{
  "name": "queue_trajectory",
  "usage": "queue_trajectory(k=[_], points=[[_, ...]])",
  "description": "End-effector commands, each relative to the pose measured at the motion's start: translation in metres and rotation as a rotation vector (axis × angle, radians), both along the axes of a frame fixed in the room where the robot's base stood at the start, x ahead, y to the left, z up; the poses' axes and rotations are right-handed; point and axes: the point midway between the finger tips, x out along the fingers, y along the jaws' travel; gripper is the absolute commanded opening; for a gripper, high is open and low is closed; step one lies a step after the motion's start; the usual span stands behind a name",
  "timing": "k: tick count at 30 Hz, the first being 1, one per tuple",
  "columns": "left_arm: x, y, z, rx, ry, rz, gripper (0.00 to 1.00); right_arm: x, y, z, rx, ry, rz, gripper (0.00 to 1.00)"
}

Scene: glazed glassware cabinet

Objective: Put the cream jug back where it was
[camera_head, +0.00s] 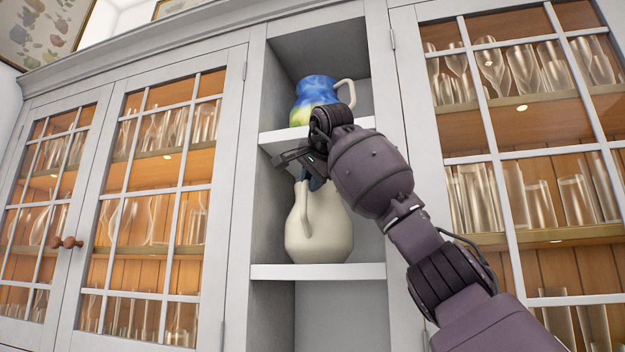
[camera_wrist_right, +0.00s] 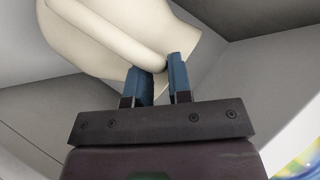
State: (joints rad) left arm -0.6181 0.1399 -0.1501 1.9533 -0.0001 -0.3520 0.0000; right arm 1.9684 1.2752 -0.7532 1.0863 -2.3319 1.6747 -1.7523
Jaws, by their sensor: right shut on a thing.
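The cream jug (camera_head: 318,232) is in the middle compartment of the open shelf column, upright, its base at the shelf board (camera_head: 318,271). I cannot tell whether it rests on the board or hangs just above it. Its handle is toward the left. My right gripper (camera_head: 312,178) reaches in at the jug's top. In the wrist view my right gripper (camera_wrist_right: 160,80) is shut on the jug's handle, with the cream jug (camera_wrist_right: 105,35) beyond the blue fingers. The jug's rim is partly hidden by the gripper in the head view. My left gripper is not in view.
A blue, green and yellow jug (camera_head: 316,92) with a cream handle stands on the shelf above (camera_head: 280,135), close to my right wrist. Glazed doors with glassware flank the column, left (camera_head: 150,200) and right (camera_head: 530,150). Wooden knobs (camera_head: 67,242) stick out at left.

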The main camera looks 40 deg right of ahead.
Motion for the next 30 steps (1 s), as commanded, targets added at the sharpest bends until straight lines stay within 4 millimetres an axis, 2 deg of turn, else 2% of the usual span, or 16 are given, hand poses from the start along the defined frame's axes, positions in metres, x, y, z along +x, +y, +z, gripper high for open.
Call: queue_trajectory(k=[7,8,12,13,23,30], points=[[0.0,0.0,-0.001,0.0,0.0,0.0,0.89,-0.001,0.0,0.0,-0.002,-0.005,0.001,0.0],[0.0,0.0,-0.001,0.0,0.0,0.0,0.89,0.0,0.0,-0.002,0.0,0.0,0.0,0.21],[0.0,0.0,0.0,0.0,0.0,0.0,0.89,0.0,0.0,-0.002,0.0,0.0,0.0,0.42],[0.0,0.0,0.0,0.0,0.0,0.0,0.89,0.0,0.0,-0.002,0.0,0.0,0.0,0.45],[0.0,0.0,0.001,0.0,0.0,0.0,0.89,0.0,0.001,0.001,0.0,0.0,0.001,0.45],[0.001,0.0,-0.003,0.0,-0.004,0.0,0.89,-0.026,0.015,0.015,-0.002,-0.005,0.002,0.45]])
